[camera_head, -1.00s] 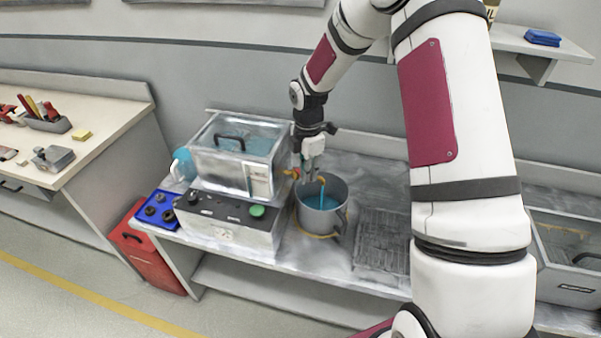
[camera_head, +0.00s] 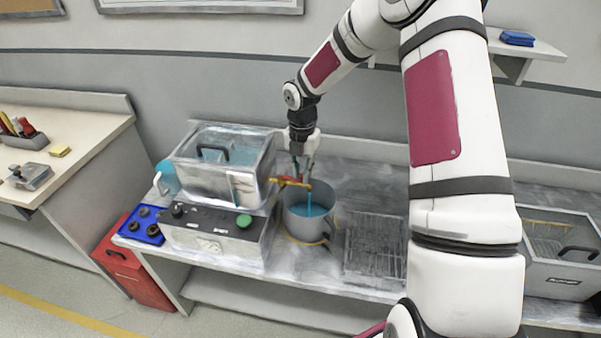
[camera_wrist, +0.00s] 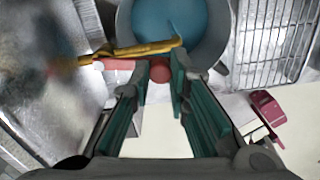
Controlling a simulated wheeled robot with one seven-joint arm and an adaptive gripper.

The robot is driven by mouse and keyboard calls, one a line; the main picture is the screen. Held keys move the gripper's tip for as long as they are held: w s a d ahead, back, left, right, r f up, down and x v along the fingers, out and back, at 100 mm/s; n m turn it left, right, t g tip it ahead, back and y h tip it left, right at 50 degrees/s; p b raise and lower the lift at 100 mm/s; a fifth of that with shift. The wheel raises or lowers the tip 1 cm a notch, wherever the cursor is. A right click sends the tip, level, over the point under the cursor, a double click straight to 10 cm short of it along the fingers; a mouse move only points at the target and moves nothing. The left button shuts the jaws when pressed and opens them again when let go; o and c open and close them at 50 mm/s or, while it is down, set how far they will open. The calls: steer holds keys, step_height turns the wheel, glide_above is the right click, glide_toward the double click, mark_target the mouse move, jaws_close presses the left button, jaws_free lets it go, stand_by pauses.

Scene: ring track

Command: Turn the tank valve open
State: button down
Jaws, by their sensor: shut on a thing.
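The tank (camera_head: 225,178) is a clear-sided metal box with a black lid handle, raised on a control box. From its right side comes a brass spout (camera_head: 300,183) with a red valve handle (camera_head: 287,180). In the wrist view the spout (camera_wrist: 150,48) runs over the pot, and the red handle (camera_wrist: 120,65) ends in a round knob. My gripper (camera_head: 302,170) is at the valve; its green-padded fingers (camera_wrist: 160,75) are shut on the red handle's knob end. A blue stream (camera_head: 309,200) falls from the spout into the grey pot (camera_head: 299,223), which holds blue liquid.
The control box (camera_head: 215,235) has a green button. A blue tray (camera_head: 143,228) with dark round parts lies to its left. A wire rack (camera_head: 374,245) lies right of the pot, and another lidded tank (camera_head: 565,280) stands far right. A red box (camera_head: 130,270) is on the floor.

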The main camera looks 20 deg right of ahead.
steer(key=shift+d, duration=0.1)
stand_by(0.3)
steer(key=c, duration=1.5)
jaws_free()
step_height(320, 180, up, 12)
